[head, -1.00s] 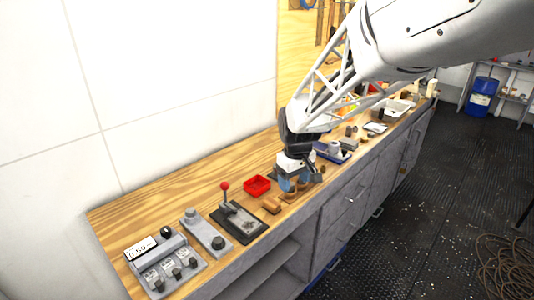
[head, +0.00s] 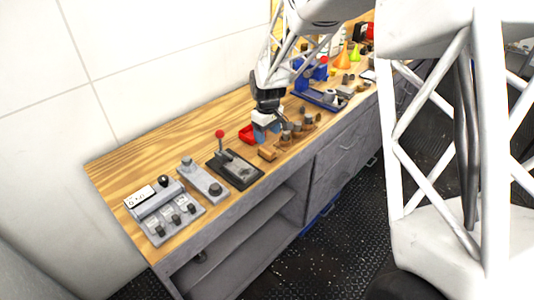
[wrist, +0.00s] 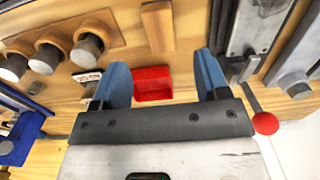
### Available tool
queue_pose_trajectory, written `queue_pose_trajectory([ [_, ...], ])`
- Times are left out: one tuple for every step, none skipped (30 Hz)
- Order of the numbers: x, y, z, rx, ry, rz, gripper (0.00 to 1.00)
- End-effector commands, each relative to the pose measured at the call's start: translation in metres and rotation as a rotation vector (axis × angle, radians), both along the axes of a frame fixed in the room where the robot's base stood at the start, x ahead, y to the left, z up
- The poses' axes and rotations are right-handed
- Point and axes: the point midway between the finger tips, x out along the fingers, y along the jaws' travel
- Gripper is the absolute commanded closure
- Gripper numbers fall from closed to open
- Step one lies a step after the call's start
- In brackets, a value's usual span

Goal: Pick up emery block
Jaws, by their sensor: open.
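A plain tan block (head: 267,153), which looks like the emery block, lies on the wooden bench top near its front edge. It also shows in the wrist view (wrist: 158,27) at the top middle, beyond the fingertips. My gripper (head: 267,134) hangs over the bench just behind the block, pointing down. In the wrist view its two blue fingers (wrist: 162,76) are spread apart with nothing held between them. The block is apart from the fingers.
A red tray (head: 247,134) sits beside my gripper and appears between the fingers in the wrist view. A wooden holder with metal cylinders (head: 297,130) stands right of the block. A red-knobbed lever device (head: 236,168) stands left. Bare bench lies behind the devices.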

Motion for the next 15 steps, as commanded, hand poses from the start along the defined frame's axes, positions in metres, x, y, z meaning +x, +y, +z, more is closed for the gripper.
queue_pose_trajectory([
  [0.000, 0.000, 0.000, 0.000, 0.000, 0.000, 0.32],
  [0.000, 0.000, -0.001, 0.000, 0.000, 0.000, 0.32],
  [0.000, 0.000, -0.003, -0.001, 0.001, 0.000, 0.32],
  [0.000, 0.000, -0.004, 0.000, 0.001, 0.000, 0.32],
  [0.000, 0.000, -0.006, 0.000, 0.001, 0.000, 0.32],
  [0.000, 0.000, -0.009, -0.001, 0.002, 0.000, 0.32],
  [0.000, 0.000, -0.012, -0.001, 0.002, 0.000, 0.32],
  [0.000, 0.000, -0.015, 0.000, 0.001, 0.000, 0.32],
  [0.000, 0.000, -0.018, 0.000, 0.001, -0.001, 0.32],
  [0.000, 0.000, -0.020, 0.000, 0.001, -0.001, 0.32],
  [0.000, 0.000, -0.022, 0.000, 0.001, 0.000, 0.32],
  [0.000, 0.000, -0.024, 0.000, 0.001, -0.001, 0.32],
  [0.000, 0.000, -0.025, 0.000, 0.001, -0.001, 0.32],
  [0.000, 0.000, -0.026, -0.001, 0.001, -0.001, 0.32],
  [0.000, 0.000, -0.026, 0.000, 0.000, -0.001, 0.32],
])
